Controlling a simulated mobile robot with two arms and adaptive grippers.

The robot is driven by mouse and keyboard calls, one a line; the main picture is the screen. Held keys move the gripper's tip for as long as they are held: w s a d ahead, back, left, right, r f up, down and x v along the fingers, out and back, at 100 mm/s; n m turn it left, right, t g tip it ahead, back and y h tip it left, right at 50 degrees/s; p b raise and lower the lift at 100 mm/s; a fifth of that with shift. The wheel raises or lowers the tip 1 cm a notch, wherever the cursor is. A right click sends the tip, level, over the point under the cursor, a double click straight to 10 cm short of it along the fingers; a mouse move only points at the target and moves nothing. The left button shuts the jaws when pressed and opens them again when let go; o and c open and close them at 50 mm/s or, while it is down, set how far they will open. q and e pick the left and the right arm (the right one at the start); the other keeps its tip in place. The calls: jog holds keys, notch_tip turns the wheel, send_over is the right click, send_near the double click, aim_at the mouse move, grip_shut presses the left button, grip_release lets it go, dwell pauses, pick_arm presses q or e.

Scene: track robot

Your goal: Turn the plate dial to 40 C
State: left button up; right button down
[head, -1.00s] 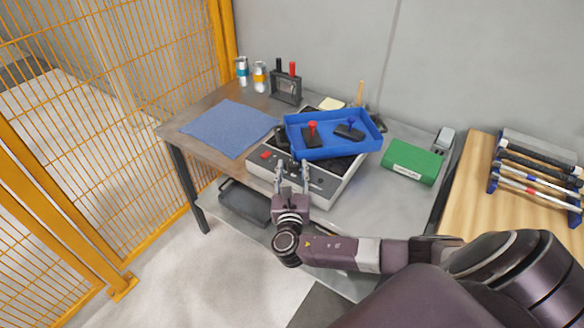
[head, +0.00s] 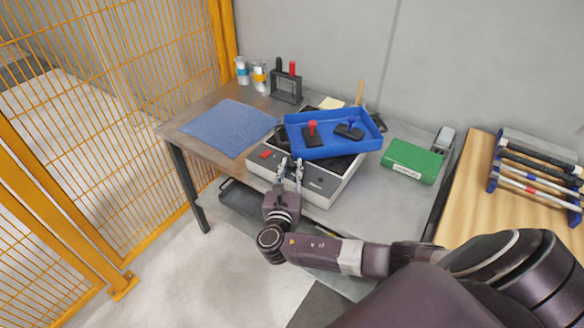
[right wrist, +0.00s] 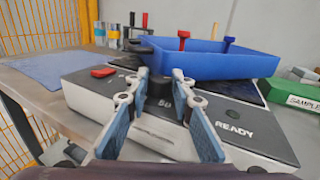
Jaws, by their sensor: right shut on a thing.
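The hot plate unit (head: 333,185) is a pale box with a dark grey front panel on the metal table. In the right wrist view its panel (right wrist: 232,118) shows "READY" on the right and "50" beside the dial. The black dial (right wrist: 158,88) stands between my right fingers, partly hidden by them. My right gripper (head: 290,162) is shut on the dial from the front; it also shows in the right wrist view (right wrist: 158,80). The dial's pointer mark cannot be made out. My left gripper is not in view.
A blue tray (head: 371,144) with red-knobbed and blue-knobbed pieces sits over the unit's top. A red switch (head: 266,155) is left of the dial. A blue cloth (head: 228,128) lies left, a green box (head: 412,161) right. Orange fencing (head: 60,130) bounds the left.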

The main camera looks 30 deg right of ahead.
jog(key=shift+w+a+r+m+g+h+b, duration=0.15)
jog(key=shift+m+g+h+b, duration=0.15)
jog(key=shift+m+g+h, duration=0.6)
jog(key=shift+w+f+m+g+h+b, duration=0.1)
jog(key=shift+m+g+h+b, duration=0.2)
jog(key=shift+m+g+h, duration=0.6)
jog(key=c, duration=1.7)
grip_release()
jog(key=shift+s+a, duration=0.15)
jog(key=shift+a, duration=0.05)
jog(key=v, duration=1.1)
jog(key=shift+s+a+r, duration=0.15)
jog(key=shift+a+r, duration=0.1)
jog(key=shift+r, duration=0.05)
